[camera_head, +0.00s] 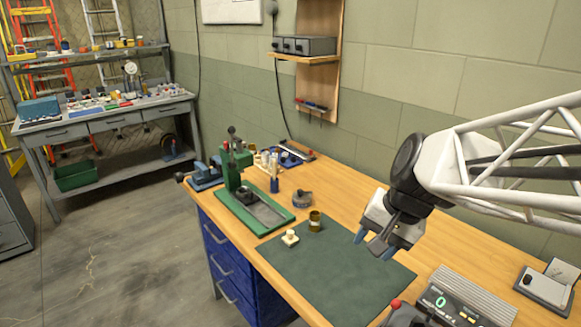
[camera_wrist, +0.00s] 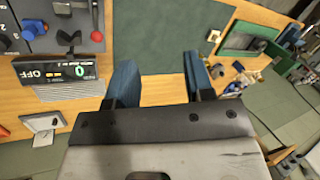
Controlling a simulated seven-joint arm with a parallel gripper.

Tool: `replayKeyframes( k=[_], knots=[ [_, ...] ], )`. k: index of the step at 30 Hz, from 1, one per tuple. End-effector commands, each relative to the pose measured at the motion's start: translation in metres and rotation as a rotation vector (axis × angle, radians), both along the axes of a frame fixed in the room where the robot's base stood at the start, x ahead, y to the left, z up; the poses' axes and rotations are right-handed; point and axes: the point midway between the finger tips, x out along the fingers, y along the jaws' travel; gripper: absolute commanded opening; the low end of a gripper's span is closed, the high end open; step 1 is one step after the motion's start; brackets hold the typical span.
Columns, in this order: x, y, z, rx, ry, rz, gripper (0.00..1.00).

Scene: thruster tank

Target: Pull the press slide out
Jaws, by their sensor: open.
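The green press (camera_head: 232,165) stands on the wooden bench left of centre in the head view. Its grey slide (camera_head: 266,213) lies in the green base, with a dark block on it under the ram; how far it is out I cannot tell. The press also shows at the upper right of the wrist view (camera_wrist: 241,34). My gripper (camera_head: 374,245) is open and empty, with blue fingertips. It hangs above the right part of the green mat, to the right of the press and apart from it. The fingers also show in the wrist view (camera_wrist: 160,65).
A green mat (camera_head: 335,280) lies in front of the press. A brown jar (camera_head: 315,221), a small cream piece (camera_head: 290,238) and a grey round item (camera_head: 302,199) stand near the slide. A display unit (camera_head: 460,300) sits at the right front. Tools and small parts lie behind the press.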

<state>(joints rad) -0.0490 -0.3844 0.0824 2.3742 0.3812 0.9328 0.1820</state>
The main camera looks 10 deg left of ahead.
Motion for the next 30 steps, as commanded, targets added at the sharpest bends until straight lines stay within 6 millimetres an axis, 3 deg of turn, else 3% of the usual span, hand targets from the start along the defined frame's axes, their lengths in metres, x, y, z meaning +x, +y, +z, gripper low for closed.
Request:
replayKeyframes(
  k=[16, 30],
  knots=[
    [0.117, 0.075, -0.010, 0.303, 0.172, -0.265, 0.48],
    [0.219, 0.140, -0.037, 0.537, 0.348, -0.507, 0.48]
  ],
)
